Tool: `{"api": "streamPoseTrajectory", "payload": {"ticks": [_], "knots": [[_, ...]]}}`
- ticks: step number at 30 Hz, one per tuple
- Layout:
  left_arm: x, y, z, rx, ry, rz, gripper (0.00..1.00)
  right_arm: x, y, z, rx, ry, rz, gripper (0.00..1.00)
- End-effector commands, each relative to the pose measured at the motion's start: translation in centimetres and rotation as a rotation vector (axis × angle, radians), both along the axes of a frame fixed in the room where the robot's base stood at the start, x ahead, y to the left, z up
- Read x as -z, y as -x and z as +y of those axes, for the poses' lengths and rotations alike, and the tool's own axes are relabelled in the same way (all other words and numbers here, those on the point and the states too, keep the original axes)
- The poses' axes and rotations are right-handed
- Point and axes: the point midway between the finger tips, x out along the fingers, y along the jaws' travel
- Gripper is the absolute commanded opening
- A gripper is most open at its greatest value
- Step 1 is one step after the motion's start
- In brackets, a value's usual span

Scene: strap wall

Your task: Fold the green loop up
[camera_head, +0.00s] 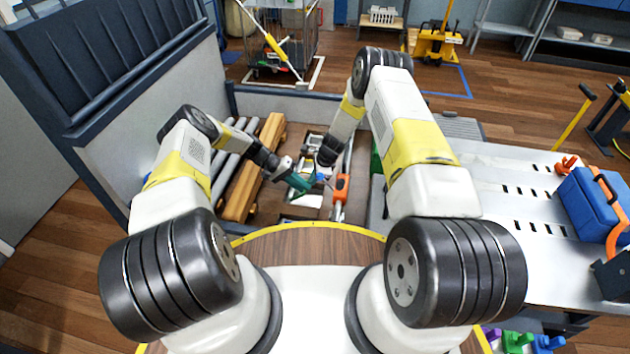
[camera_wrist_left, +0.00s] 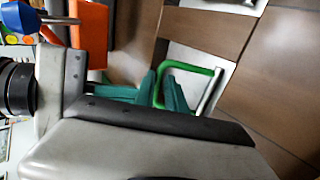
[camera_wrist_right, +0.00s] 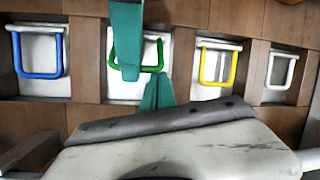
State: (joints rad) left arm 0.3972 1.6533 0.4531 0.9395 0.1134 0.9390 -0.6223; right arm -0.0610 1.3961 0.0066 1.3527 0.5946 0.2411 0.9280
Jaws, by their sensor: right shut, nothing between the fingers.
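The green loop (camera_wrist_right: 152,66) lies over a white patch in the right wrist view, partly covered by teal fingers; it also shows in the left wrist view (camera_wrist_left: 215,72). My left gripper (camera_head: 302,184) comes in beside it; its teal finger (camera_wrist_right: 127,45) crosses the loop's left part in the right wrist view. I cannot tell whether it grips the loop. My right gripper (camera_head: 325,166) is shut and empty; its teal fingertips (camera_wrist_right: 157,92) are close by the loop's lower edge. Contact is unclear.
A blue loop (camera_wrist_right: 40,76) is to the left of the green one; a yellow loop (camera_wrist_right: 217,82) and a white loop (camera_wrist_right: 282,84) are to the right. Brown dividers separate them. An orange thing (camera_head: 341,188) is right of my grippers. A metal table (camera_head: 500,190) stands at right.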

Motion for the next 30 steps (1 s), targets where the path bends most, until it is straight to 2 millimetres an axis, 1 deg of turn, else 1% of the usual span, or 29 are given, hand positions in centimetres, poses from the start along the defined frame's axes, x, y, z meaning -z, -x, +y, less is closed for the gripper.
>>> {"api": "streamPoseTrajectory", "payload": {"ticks": [1,2,11,14,17,24,30], "knots": [[0.1,0.2,-0.1,0.002,0.0,0.003,0.25,-0.1,0.1,0.8,-0.006,-0.008,0.001,0.0],[0.1,0.2,-0.1,0.002,0.0,0.003,0.31,-0.1,0.1,0.7,-0.006,-0.008,0.001,0.0],[-0.1,0.0,0.0,0.001,0.003,0.001,0.32,0.0,0.1,0.4,-0.003,-0.003,0.002,0.0],[-0.4,-0.1,0.3,0.0,0.002,0.0,0.32,0.0,0.1,0.3,-0.003,-0.002,0.002,0.0],[-1.3,-0.3,1.3,-0.001,0.002,0.0,0.32,0.1,0.1,0.3,-0.003,-0.001,0.001,0.0],[-4.8,-1.1,5.1,-0.001,0.001,-0.001,0.32,0.1,0.1,0.2,-0.001,-0.001,0.001,0.0],[-7.1,-1.5,7.5,-0.001,0.001,0.0,0.32,0.1,0.1,0.2,-0.001,-0.001,0.001,0.0]]}}
